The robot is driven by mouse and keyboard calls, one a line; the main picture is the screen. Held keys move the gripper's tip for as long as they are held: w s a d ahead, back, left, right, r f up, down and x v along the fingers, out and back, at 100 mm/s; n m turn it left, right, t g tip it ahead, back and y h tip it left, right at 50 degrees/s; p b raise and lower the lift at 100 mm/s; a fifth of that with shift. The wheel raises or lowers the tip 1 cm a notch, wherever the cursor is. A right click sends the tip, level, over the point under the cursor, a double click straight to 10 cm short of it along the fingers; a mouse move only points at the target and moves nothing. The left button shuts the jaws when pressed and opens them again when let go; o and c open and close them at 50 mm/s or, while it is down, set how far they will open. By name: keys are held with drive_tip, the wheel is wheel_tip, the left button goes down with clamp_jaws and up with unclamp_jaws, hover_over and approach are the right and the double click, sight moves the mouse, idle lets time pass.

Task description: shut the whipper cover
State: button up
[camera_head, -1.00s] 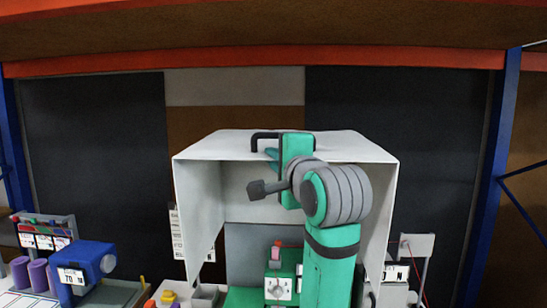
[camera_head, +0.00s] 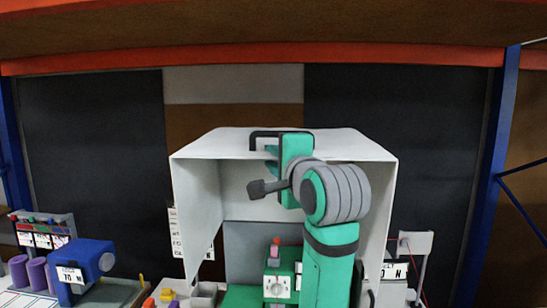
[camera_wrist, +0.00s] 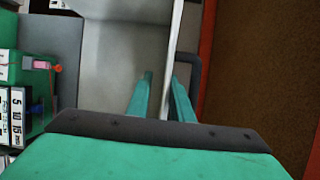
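The whipper cover (camera_head: 197,195) is a pale grey box-like hood, standing raised over a green machine (camera_head: 279,287) with its front open towards me. A black handle (camera_head: 281,133) is on its top front edge and also shows in the wrist view (camera_wrist: 193,70). My gripper (camera_head: 271,158) is at that edge, just below the handle, partly hidden by my wrist. In the wrist view my gripper (camera_wrist: 161,88) has its two teal fingers apart. The cover's thin white edge (camera_wrist: 174,50) runs between them, and the handle is beside the right finger. Contact with the handle is unclear.
A blue machine (camera_head: 85,262) and purple rolls (camera_head: 28,272) stand at the left. Small grey bins (camera_head: 205,295) sit in front of the cover. A grey box on a post (camera_head: 415,243) stands at the right. An orange beam (camera_head: 250,62) crosses above, with blue uprights at both sides.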

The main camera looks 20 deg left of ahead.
drive_tip(key=shift+s+r, duration=0.1)
drive_tip(key=shift+s, duration=0.1)
drive_tip(key=shift+s+d, duration=0.25)
drive_tip(key=v, duration=1)
drive_tip(key=shift+w, duration=0.1)
